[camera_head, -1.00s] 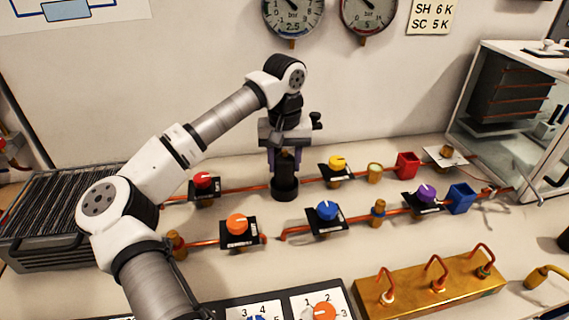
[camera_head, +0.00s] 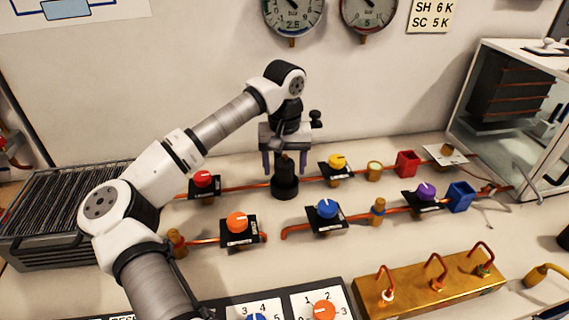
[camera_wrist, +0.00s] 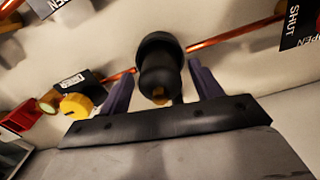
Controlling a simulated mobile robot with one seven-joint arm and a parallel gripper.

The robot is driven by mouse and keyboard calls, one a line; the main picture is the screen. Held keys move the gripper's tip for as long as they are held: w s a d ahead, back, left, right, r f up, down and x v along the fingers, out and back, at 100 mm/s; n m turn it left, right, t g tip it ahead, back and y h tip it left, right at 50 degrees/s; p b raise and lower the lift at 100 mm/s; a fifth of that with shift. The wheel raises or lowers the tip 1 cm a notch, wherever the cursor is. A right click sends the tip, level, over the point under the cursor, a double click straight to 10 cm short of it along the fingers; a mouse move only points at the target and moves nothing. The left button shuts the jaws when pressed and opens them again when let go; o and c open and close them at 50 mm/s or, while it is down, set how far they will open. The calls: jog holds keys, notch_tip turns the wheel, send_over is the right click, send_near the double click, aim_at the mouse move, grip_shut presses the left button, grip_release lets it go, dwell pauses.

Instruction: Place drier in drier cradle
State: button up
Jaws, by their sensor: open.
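A black stepped cylinder with a brass tip, apparently the drier (camera_head: 285,165), stands upright in the upper copper line. It also shows in the wrist view (camera_wrist: 160,78). Its wider dark round base (camera_head: 285,188) may be the drier cradle; I cannot tell where one part ends and the other begins. My gripper (camera_head: 285,168) is open above and around the cylinder, with one finger on each side. In the wrist view, my gripper (camera_wrist: 157,85) shows a gap between each finger and the cylinder.
Red (camera_head: 204,180) and yellow (camera_head: 337,162) valve knobs flank the cylinder along the line. Orange (camera_head: 237,223) and blue (camera_head: 327,210) knobs stand in front. A finned black unit (camera_head: 65,215) is at left, a glass cabinet (camera_head: 515,110) at right. The wall is close behind.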

notch_tip(320, 180, up, 12)
jog(key=shift+r+b, duration=0.1)
jog(key=shift+b, duration=0.5)
dwell(0.7)
